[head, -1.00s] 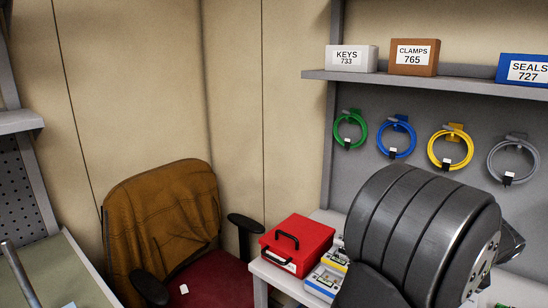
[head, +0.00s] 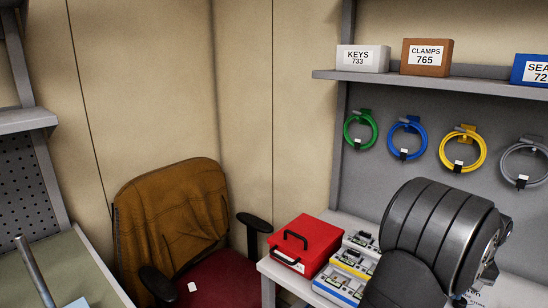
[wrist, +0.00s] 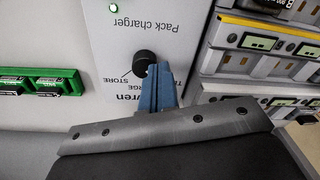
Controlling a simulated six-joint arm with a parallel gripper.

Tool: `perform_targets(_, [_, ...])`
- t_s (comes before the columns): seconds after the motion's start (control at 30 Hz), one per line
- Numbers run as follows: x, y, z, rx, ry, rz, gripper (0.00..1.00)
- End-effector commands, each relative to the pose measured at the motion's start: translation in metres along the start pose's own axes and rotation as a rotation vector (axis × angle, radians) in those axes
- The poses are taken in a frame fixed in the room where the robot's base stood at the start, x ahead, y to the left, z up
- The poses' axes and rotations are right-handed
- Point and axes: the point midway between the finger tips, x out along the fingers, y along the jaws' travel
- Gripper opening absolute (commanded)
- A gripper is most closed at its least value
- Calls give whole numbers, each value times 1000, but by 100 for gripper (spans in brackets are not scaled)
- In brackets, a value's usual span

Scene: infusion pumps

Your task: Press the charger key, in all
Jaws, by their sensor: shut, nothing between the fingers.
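The pack charger (wrist: 118,55) shows upside down in the wrist view as a pale panel lettered "Pack charger", with a lit green lamp (wrist: 113,8). A round black knob (wrist: 144,63) sits on it beside the words "STORE" and a partly covered word ending in "RGE". My gripper (wrist: 160,72), with blue fingers, is shut and empty. Its tips are right beside the knob; I cannot tell whether they touch it. My gripper and wrist cover part of the panel, and no separate key can be made out. The charger cannot be made out in the head view.
A green holder with dark packs (wrist: 40,82) lies left of the charger. Stacked units with small displays (wrist: 255,45) stand close on the right. A red case (head: 306,243) sits on the bench, near yellow and blue units (head: 345,275). Coiled cables hang behind.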

Motion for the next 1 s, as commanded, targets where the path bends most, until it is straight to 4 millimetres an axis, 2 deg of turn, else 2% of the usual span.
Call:
perform_targets(0.3, [-1, 0, 0, 1, 1, 0, 0])
perform_targets(0.4, [-8, -3, 3, 16, -1, 2, 0])
perform_targets(0.57, [-40, -15, 17, 97, -14, 16, 0])
perform_targets(0.8, [-96, -39, 52, 270, -43, 45, 0])
perform_targets(1.0, [-121, -52, 70, 359, -57, 62, 0])
